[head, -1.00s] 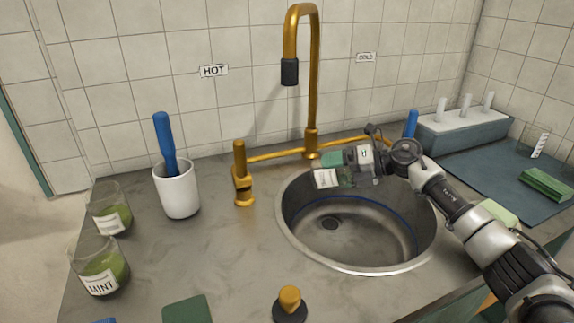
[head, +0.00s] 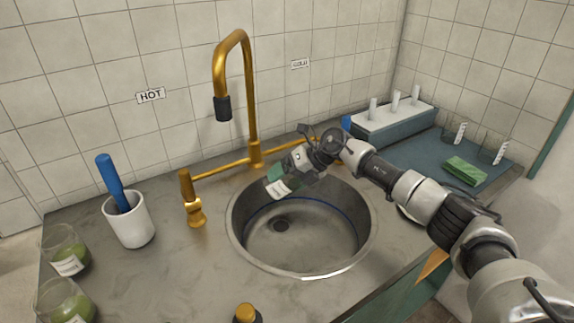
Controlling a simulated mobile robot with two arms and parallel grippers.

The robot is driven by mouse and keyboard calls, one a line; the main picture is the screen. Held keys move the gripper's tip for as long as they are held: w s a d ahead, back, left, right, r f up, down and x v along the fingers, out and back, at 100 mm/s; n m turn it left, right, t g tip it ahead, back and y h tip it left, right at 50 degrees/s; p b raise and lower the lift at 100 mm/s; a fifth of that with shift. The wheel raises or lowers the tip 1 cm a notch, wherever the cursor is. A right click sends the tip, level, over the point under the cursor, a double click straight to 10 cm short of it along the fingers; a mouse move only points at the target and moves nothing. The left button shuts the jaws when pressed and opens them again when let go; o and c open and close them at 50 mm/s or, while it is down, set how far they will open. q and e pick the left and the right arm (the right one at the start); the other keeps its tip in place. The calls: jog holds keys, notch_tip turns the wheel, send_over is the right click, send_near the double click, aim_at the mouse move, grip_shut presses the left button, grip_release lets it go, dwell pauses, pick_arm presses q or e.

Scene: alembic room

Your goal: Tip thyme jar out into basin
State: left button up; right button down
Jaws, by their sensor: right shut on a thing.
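My right gripper (head: 288,176) reaches in from the right over the back left part of the round steel basin (head: 300,274). It is shut on a small clear jar with a white label (head: 279,188), which I take to be the thyme jar. The label's writing is too small to read. The jar is tilted, its outer end pointing down and left over the basin. The gripper hides part of it, and I cannot tell how much is inside. No spilled contents show in the basin. My left gripper is out of view.
A gold tap (head: 235,80) arches behind the basin. A gold handle (head: 190,199) and a white mug (head: 130,222) with a blue-handled tool stand left. Two jars of green matter (head: 70,258) sit at far left. A green sponge (head: 464,170) lies on a mat right.

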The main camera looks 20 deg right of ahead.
notch_tip(320, 180, up, 2)
jog(key=g+h+p, duration=0.1)
jog(key=h+p, duration=0.2)
jog(key=p, duration=0.1)
jog(key=g+h+p, duration=0.2)
jog(key=h+p, duration=0.1)
jog(key=p, duration=0.2)
jog(key=shift+w+a+r, duration=0.1)
jog(key=shift+a, duration=0.05)
jog(key=shift+f+g+h+p, duration=0.25)
jog(key=shift+g+h+p, duration=0.05)
jog(key=shift+h, duration=0.5)
jog(key=shift+f+h, duration=0.2)
jog(key=shift+h, duration=0.3)
jog(key=shift+d+g, duration=0.2)
jog(key=shift+g, duration=0.1)
